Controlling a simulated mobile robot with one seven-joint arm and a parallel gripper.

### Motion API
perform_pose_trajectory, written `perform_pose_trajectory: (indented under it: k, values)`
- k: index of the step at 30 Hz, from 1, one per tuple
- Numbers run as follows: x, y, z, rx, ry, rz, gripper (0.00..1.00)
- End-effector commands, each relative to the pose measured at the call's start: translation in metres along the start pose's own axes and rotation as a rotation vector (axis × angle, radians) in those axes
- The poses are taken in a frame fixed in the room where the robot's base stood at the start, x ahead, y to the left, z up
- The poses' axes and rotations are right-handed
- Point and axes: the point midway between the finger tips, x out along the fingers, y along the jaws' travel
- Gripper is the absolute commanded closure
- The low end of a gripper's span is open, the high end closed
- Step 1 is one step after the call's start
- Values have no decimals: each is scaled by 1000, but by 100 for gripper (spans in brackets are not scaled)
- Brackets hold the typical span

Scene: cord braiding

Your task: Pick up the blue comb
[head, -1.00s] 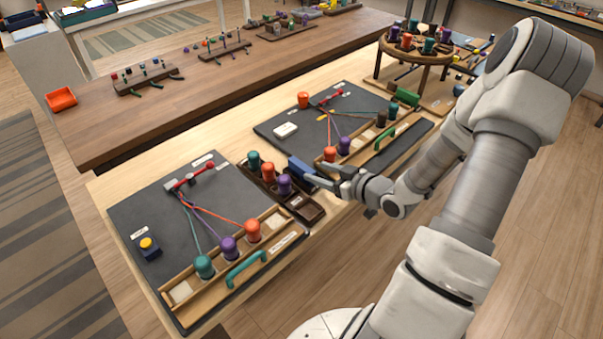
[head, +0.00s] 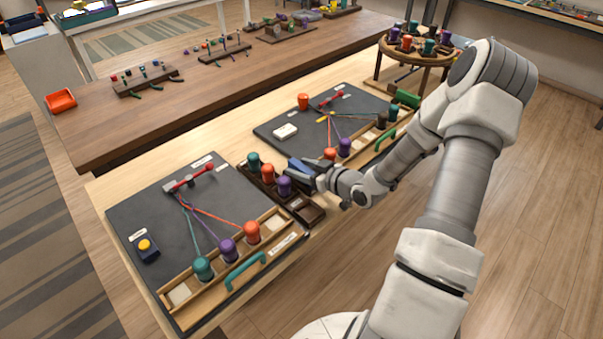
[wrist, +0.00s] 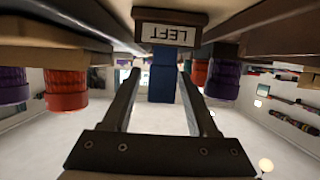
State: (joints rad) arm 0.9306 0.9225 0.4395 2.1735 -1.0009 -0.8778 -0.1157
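The blue comb (head: 297,166) lies beside the dark spool rack (head: 316,212), in the gap between the two dark boards. Part of it is hidden by my gripper (head: 314,168), which reaches in from the right. In the wrist view the comb (wrist: 163,82) shows as a blue block between the far ends of my two dark fingers (wrist: 161,75). The fingers stand apart, one on each side of the comb. I cannot tell whether they touch it. A dark block with an upside-down LEFT label (wrist: 170,31) is above the comb in that view.
The rack holds teal, orange and purple spools (head: 267,174) close to the comb. The near-left board (head: 150,205) and the farther board (head: 275,128) carry corded spools on either side. The wooden floor at the right is clear.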

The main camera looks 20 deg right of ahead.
Motion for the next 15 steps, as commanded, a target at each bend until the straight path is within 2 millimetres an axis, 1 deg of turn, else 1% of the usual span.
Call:
perform_pose_trajectory:
  k: [1, 9, 15]
  values:
    - [0, 0, 0, 0, 0, 0, 52]
    - [0, 0, 0, 0, 0, 0, 100]
    - [0, 0, 0, 0, 0, 0, 100]
